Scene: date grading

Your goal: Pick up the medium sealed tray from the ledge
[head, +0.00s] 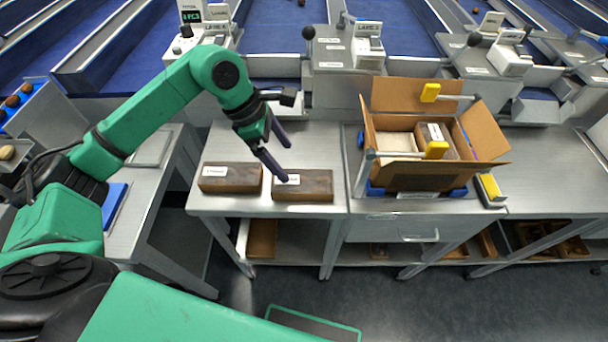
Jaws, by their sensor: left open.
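Two brown sealed trays with white labels lie side by side on the grey metal ledge (325,150). The left sealed tray (230,184) is clear of my arm. The right sealed tray (308,187) has my left gripper (286,162) just above its left end. That gripper is open, its dark fingers pointing down, and one fingertip overlaps the tray's label in the picture. I cannot tell if it touches. The labels are too small to read for size. My right gripper is not in view.
An open cardboard box (400,178) with trays inside stands to the right in a holder with yellow-ended arms. Weighing machines (345,55) and blue conveyor belts (285,25) line the back. The ledge behind the two trays is clear.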

